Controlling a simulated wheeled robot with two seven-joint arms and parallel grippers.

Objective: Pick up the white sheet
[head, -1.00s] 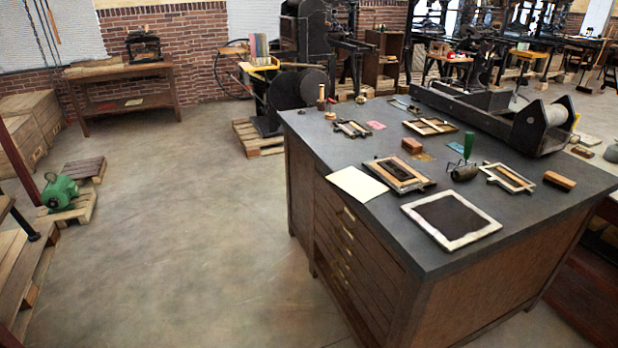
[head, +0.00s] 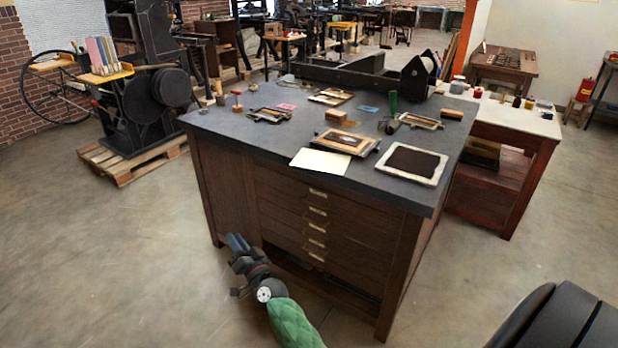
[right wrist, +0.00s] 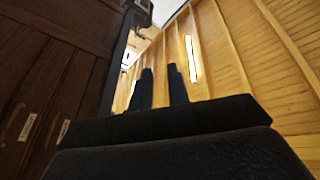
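The white sheet (head: 321,163) lies flat on the dark top of the drawer cabinet (head: 225,123), at its front edge. It is next to a wood-framed plate (head: 346,143); I cannot tell whether they overlap. My right gripper (head: 239,242) is in front of the cabinet, well below the top and to the left of the sheet. In the right wrist view its two fingers (right wrist: 161,72) stand apart with nothing between them. The sheet does not show in that view. My left gripper is not in view.
A framed dark panel (head: 412,164) lies right of the sheet. A wooden block (head: 336,115), a green-handled roller (head: 392,112) and several small frames lie farther back. A side table (head: 515,120) stands at the right.

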